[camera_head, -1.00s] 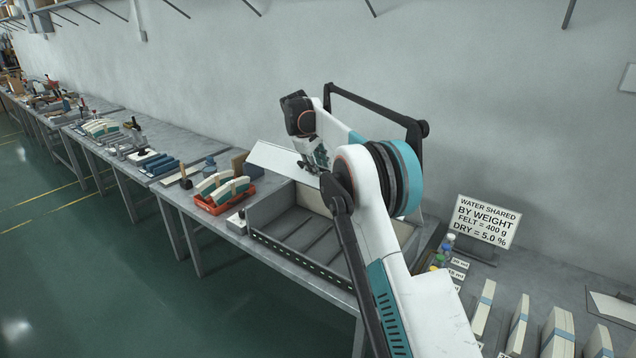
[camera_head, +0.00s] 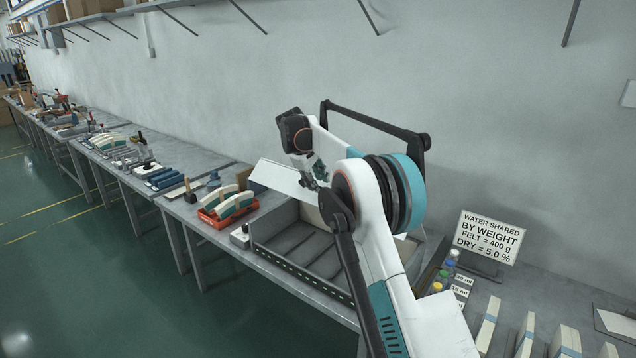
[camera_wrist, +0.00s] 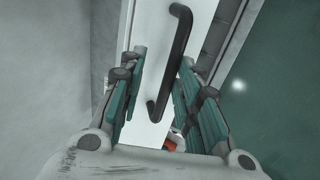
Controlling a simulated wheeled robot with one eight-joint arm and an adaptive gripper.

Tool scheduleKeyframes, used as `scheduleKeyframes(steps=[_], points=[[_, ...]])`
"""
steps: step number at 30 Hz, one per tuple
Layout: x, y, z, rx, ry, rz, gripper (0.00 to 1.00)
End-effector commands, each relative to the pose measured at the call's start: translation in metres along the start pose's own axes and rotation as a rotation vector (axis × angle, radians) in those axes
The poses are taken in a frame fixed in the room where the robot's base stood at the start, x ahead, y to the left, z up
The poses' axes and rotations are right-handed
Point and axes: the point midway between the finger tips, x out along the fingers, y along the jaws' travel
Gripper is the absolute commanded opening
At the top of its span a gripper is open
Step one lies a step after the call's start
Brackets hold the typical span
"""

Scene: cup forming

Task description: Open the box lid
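The box (camera_head: 310,288) is a grey, open-topped tray on the table with a dark perforated front rail. Dark grey slabs show inside it. A white flat panel, which looks like the lid (camera_head: 277,178), stands tilted at the box's far left end. In the wrist view the white lid (camera_wrist: 146,30) carries a long black bar handle (camera_wrist: 176,55). My gripper (camera_head: 316,176) is at the lid's right edge in the head view. In the wrist view my gripper (camera_wrist: 160,70) is open, its teal-padded fingers apart on either side of the handle. Contact with the handle cannot be told.
An orange tray (camera_head: 227,211) with cream and blue curved pieces stands left of the box. A sign (camera_head: 488,238), small bottles (camera_head: 446,272) and upright cream pieces (camera_head: 489,322) are to the right. The wall is close behind; the green floor in front is clear.

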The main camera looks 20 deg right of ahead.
Motion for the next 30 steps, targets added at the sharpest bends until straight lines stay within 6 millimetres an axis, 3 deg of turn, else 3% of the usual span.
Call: scheduleKeyframes(steps=[30], points=[[-0.066,-0.002,0.0,-0.001,0.0,0.0,0.3]])
